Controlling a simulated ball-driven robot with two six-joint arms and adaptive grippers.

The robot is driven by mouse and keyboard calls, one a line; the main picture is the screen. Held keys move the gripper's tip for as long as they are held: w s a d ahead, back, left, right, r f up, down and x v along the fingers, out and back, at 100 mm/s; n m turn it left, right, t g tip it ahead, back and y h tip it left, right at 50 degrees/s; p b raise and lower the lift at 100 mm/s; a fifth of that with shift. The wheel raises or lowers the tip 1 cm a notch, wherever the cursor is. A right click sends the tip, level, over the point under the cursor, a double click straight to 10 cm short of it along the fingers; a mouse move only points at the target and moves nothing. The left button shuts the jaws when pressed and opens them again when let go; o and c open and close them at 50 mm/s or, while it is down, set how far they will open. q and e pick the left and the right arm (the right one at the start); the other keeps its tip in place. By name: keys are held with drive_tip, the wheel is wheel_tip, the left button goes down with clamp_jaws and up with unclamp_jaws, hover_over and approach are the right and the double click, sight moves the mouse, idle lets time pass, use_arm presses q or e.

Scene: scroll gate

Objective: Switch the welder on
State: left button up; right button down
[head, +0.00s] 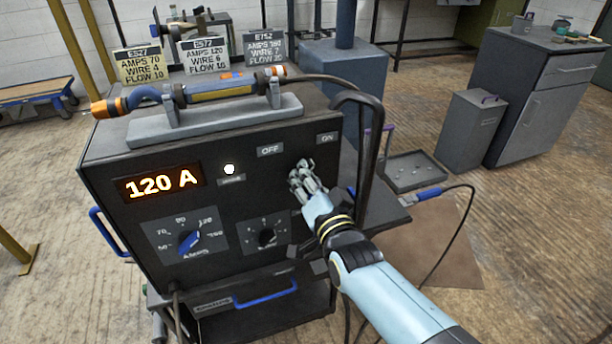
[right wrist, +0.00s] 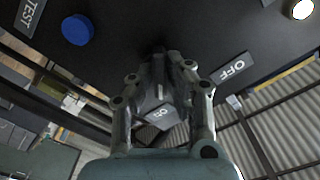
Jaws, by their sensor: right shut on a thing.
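The welder (head: 110,165) is a dark box on a cart, its front facing me. Its display (head: 160,184) glows 120 A and a white lamp (head: 229,169) is lit. An OFF label (head: 270,150) and an ON label (head: 327,138) are on the front's upper right. My right gripper (head: 301,178) is at the panel below and between these labels. In the right wrist view its fingers (right wrist: 162,90) are shut on the dark switch (right wrist: 168,70), mostly hidden between them. I cannot tell the switch's position. My left gripper is out of view.
The blue amps knob (head: 190,240) and a second dark knob (head: 266,237) are lower on the panel. A torch (head: 210,90) lies in a cradle on top, in front of several label cards (head: 203,55). A hooked dark post (head: 369,150) stands close right of my gripper.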

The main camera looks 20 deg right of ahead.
drive_tip(key=c, duration=1.3)
unclamp_jaws()
drive_tip(key=shift+c, duration=0.2)
drive_tip(key=s, duration=1.2)
drive_tip(key=shift+d, duration=0.2)
